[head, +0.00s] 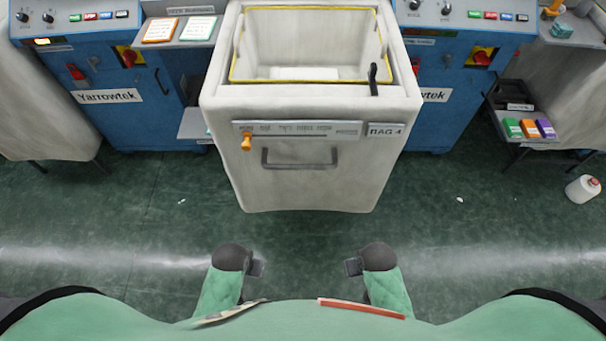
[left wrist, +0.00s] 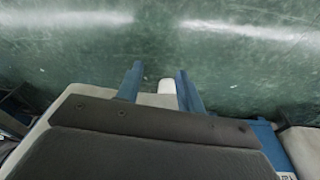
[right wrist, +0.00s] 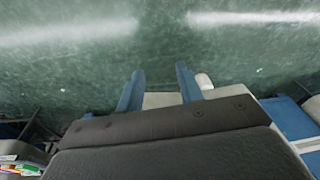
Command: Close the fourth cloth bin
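The pale grey cloth bin (head: 300,185), with a plate that appears to read "RAG 4" (head: 384,130), stands in front of me. Its top is open, and I see inside past a yellow-edged rim (head: 305,80). Its front has a dark bar handle (head: 300,165), an orange knob (head: 246,142) and a label strip. A black lever (head: 373,80) stands at the rim's right. My left gripper (head: 257,268) and right gripper (head: 352,267) are low in front of the bin, apart from it. In the left wrist view (left wrist: 158,85) and right wrist view (right wrist: 158,88), the fingers are spread and empty.
Blue Yarrowtek machines (head: 130,110) flank the bin, with control panels above. A dark rack with coloured boxes (head: 528,128) stands at right. A white bottle (head: 582,189) is on the floor at far right. The green floor (head: 150,210) between me and the bin is clear.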

